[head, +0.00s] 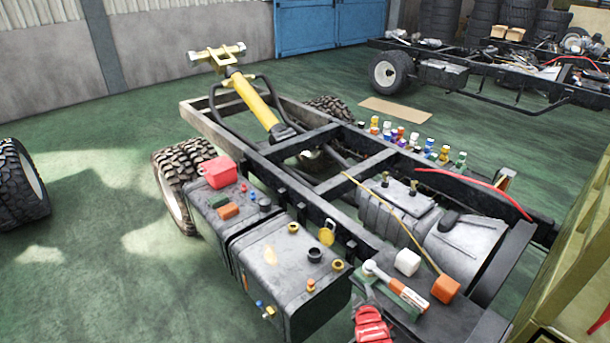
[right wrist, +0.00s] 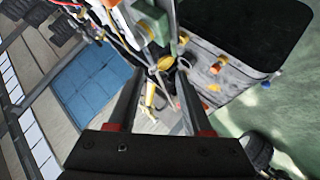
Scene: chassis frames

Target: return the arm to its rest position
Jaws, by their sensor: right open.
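My right gripper (head: 371,322) shows only in part at the bottom edge of the head view, beside the dark tank on the chassis. In the right wrist view my right gripper (right wrist: 159,76) has its two dark fingers well apart, with nothing held between them. Most of my right arm is out of the head view. My left gripper is in neither view.
The truck chassis (head: 290,180) fills the middle. A grey and orange tool (head: 397,286), a white cube (head: 407,262) and an orange cube (head: 445,288) sit near my gripper.

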